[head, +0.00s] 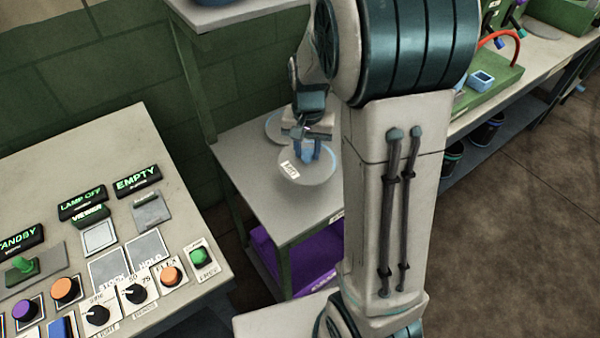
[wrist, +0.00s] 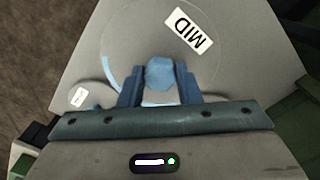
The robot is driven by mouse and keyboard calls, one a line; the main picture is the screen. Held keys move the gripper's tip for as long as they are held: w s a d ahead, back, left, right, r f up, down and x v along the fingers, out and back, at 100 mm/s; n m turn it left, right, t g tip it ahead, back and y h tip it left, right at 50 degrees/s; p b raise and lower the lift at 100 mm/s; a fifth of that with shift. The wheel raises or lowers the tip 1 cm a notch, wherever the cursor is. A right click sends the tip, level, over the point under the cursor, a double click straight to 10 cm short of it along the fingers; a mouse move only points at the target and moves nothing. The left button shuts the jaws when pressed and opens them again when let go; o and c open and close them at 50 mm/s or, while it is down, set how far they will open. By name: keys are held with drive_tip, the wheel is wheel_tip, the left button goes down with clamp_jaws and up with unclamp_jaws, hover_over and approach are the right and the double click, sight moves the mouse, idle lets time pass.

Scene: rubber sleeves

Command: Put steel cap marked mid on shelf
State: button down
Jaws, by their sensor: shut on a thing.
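The steel cap marked MID is a pale round disc (head: 308,172) with a white label, over the small grey shelf (head: 240,160) in the head view. In the wrist view the cap (wrist: 235,72) fills the middle, with its MID label at the upper right. My gripper (head: 308,150) is above the cap, shut on its light blue knob. The knob shows between the two dark blue fingers in the wrist view (wrist: 160,74). I cannot tell whether the cap's underside touches the shelf.
A second pale round cap (head: 274,126) lies behind on the same shelf; a small white label (wrist: 78,97) shows at left in the wrist view. A purple bin (head: 318,262) sits below. A control panel (head: 120,215) stands at left. A bench with a green tray (head: 490,85) is at right.

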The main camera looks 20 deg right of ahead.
sight(299, 172)
drive_tip(key=s+a+f, duration=0.2)
drive_tip(key=shift+s+a+f, duration=0.1)
drive_tip(key=shift+s+a, duration=0.15)
drive_tip(key=shift+a, duration=0.1)
drive_tip(key=shift+s+a+f, duration=0.1)
drive_tip(key=shift+f, duration=2)
drive_tip(key=shift+f, duration=0.2)
drive_tip(key=c, duration=1.1)
unclamp_jaws()
drive_tip(key=shift+o, duration=0.2)
drive_tip(key=shift+r, duration=0.15)
